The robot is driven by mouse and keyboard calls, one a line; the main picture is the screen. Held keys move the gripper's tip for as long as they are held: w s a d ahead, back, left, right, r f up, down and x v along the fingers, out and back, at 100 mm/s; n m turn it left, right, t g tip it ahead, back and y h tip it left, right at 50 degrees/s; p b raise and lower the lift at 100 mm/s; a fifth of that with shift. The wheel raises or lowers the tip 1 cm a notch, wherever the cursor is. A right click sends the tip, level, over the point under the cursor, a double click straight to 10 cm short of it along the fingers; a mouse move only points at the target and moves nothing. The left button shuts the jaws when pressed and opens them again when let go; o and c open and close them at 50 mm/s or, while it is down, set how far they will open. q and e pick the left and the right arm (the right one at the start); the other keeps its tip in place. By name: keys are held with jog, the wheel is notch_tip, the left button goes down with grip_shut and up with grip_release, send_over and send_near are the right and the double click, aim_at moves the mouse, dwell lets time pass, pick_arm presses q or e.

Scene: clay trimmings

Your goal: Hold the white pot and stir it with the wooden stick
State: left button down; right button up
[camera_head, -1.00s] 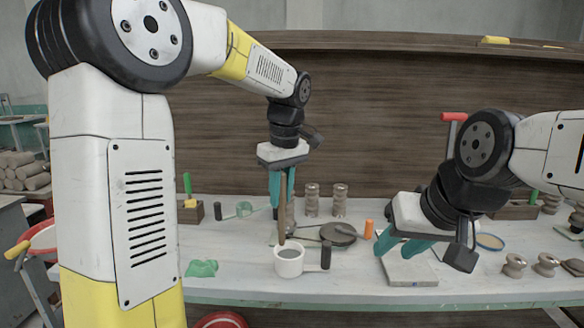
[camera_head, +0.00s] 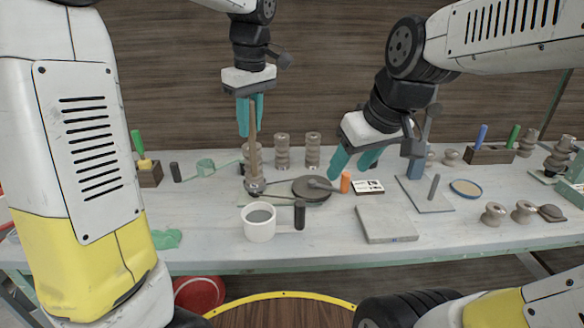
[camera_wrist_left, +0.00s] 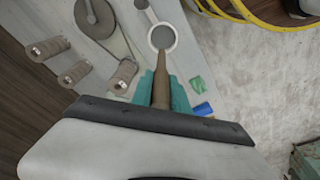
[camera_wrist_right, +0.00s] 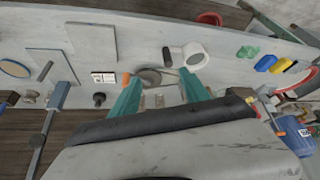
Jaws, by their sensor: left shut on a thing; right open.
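The white pot (camera_head: 260,231) stands upright on the table, with grey contents and a dark handle (camera_head: 299,214) pointing right. It also shows in the left wrist view (camera_wrist_left: 174,47) and the right wrist view (camera_wrist_right: 203,60). My left gripper (camera_head: 250,118) is shut on the wooden stick (camera_head: 253,150), which hangs nearly upright. In the head view its lower end is above and behind the pot's rim; in the left wrist view (camera_wrist_left: 162,68) it points toward the pot's mouth. My right gripper (camera_head: 352,165) is open and empty, behind and right of the pot, apart from it.
A dark round disc (camera_head: 312,196) lies behind the pot, with an orange cylinder (camera_head: 345,182) beside it. A grey slab (camera_head: 386,223) lies right of the pot. Several ribbed spools (camera_head: 282,150) stand at the back. Green clay (camera_head: 166,239) lies at left.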

jog(key=w+a+f+n+g+h, duration=0.1)
jog(key=w+a+f+n+g, duration=0.25)
jog(key=w+f+n, duration=0.45)
jog(key=n+g+h, duration=0.1)
jog(key=n+g, duration=0.1)
jog(key=n, duration=0.6)
send_near(301, 221)
jog(key=shift+w+r+t, duration=0.25)
jog(key=shift+w+r, duration=0.1)
jog(key=shift+w, duration=0.2)
jog(key=shift+a+f, duration=0.1)
jog(key=shift+f, duration=0.55)
notch_tip(301, 221, down, 11)
jog(key=shift+w, duration=0.1)
jog(key=shift+c, duration=0.4)
grip_shut()
